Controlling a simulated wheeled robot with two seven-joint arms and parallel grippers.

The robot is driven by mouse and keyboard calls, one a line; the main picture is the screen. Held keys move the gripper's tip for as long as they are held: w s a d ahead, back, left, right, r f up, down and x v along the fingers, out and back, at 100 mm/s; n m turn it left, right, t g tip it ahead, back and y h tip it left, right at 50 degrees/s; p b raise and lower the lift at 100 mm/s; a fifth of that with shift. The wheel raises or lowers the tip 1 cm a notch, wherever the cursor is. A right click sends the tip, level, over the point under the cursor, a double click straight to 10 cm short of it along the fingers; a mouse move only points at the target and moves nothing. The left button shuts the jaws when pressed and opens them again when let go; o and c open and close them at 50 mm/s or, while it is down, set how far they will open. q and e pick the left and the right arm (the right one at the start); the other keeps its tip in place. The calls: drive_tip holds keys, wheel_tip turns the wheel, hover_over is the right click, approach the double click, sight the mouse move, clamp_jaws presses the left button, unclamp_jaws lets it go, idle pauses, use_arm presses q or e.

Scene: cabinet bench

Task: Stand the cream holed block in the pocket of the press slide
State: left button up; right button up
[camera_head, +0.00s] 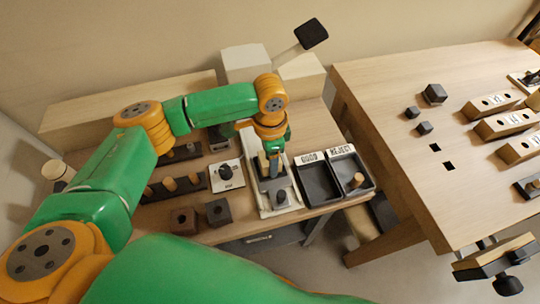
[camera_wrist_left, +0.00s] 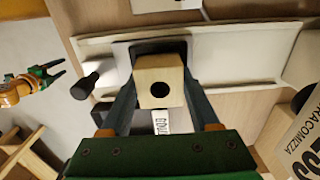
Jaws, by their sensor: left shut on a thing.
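The cream holed block (camera_wrist_left: 158,85) is between the two fingers of my left gripper (camera_wrist_left: 160,98), its dark round hole facing the wrist camera. My left gripper (camera_head: 272,170) is shut on it, over the press slide (camera_head: 268,186) in the head view. The wrist view shows the slide's dark grey end (camera_wrist_left: 124,52) around and behind the block. The pocket is mostly hidden, and I cannot tell whether the block touches its floor. The slide's black knob (camera_head: 281,196) points towards me. My right gripper (camera_wrist_left: 56,76) is open and empty at the left of the wrist view.
Dark GOOD (camera_head: 318,184) and REJECT (camera_head: 341,164) trays stand right of the press. A white plate with a black knob (camera_head: 226,172) and peg racks (camera_head: 175,187) are on its left. Two dark holed blocks (camera_head: 184,221) (camera_head: 218,212) sit at the front edge. Another table (camera_head: 390,85) is at right.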

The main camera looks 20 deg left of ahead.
use_arm(q)
drive_tip(key=shift+s+f, duration=0.1)
drive_tip(key=shift+f, duration=0.05)
drive_tip(key=o, duration=1.4)
drive_tip(key=shift+f, duration=0.1)
drive_tip(key=shift+o, duration=0.2)
drive_tip(key=shift+a+f, duration=0.1)
drive_tip(key=shift+s, duration=0.1)
drive_tip(key=c, duration=0.3)
drive_tip(key=shift+s, duration=0.1)
drive_tip(key=r+p, duration=0.2)
drive_tip(key=p, duration=0.1)
drive_tip(key=r+p, duration=0.5)
drive_tip(key=p, duration=0.1)
drive_tip(key=shift+w+r, duration=0.25)
drive_tip(key=shift+r, duration=0.05)
drive_tip(key=shift+f, duration=0.1)
